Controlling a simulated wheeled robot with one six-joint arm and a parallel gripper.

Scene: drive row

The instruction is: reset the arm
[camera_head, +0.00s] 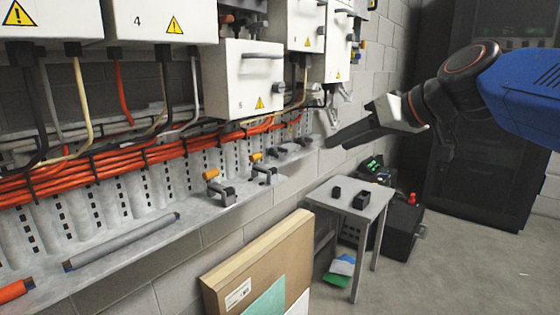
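My arm, with a blue link (520,90) and dark joints, reaches in from the right edge. My gripper (345,134) is in the air right of the wall ledge and above the small grey table. It points left and slightly down. One long dark finger shows clearly; the other is not distinct, so I cannot tell if it is open or shut. I see nothing held in it.
White drive boxes (240,85) hang on the left wall above orange cables (90,160) and a metal ledge (130,240). A grey table (345,202) bears small black parts. A cardboard box (255,262) leans below. A dark cabinet (485,170) stands behind my arm. Floor at right is clear.

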